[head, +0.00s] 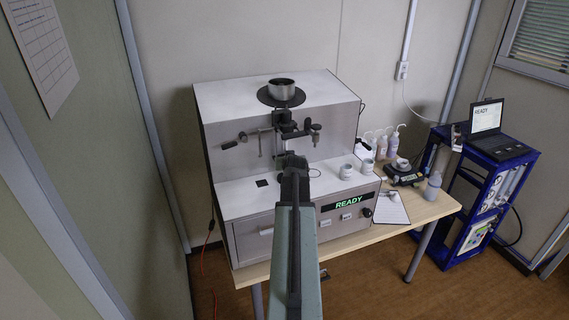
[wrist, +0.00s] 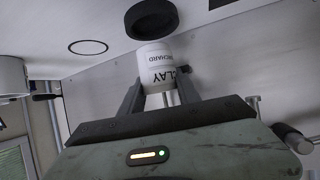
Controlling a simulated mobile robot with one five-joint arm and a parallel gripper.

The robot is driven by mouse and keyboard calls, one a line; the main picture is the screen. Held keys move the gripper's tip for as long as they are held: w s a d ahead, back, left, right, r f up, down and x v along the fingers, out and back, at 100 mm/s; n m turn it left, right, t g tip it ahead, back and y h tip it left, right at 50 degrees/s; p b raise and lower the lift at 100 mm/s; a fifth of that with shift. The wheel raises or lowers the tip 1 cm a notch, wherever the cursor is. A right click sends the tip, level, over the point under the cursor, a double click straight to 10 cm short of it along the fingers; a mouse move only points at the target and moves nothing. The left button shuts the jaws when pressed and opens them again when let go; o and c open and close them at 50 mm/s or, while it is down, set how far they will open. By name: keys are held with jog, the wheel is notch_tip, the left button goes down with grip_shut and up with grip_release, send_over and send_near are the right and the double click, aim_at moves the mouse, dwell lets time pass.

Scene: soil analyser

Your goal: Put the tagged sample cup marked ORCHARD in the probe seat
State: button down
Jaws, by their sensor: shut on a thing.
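My gripper (wrist: 160,92) is shut on a white sample cup (wrist: 156,62). In the wrist view its label shows large upside-down letters reading CLAY and smaller text, partly cut off, reading RCHARD. A raised black collar (wrist: 152,18), perhaps the probe seat, lies just beyond the cup in the wrist view; I cannot tell the gap between them. In the head view my gripper (head: 291,163) is over the analyser's (head: 240,195) white deck, below the clamp and probe fittings (head: 287,128). My arm hides the collar and most of the held cup there.
Two white cups (head: 346,172) (head: 367,166) stand on the deck's right side. A flat dark ring (wrist: 88,47) marks the deck beside the collar. Fittings (head: 240,143) jut from the upright panel. Bottles, a scale (head: 403,175) and a clipboard (head: 391,208) occupy the table's right.

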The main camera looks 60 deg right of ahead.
notch_tip(320, 180, down, 4)
jog(key=b, duration=0.3)
jog(key=shift+r, duration=0.1)
jog(key=shift+w+a+r, duration=0.1)
jog(key=shift+a+r, duration=0.05)
jog(key=shift+w, duration=0.15)
jog(key=c, duration=0.9)
grip_release()
jog(key=shift+o, duration=0.2)
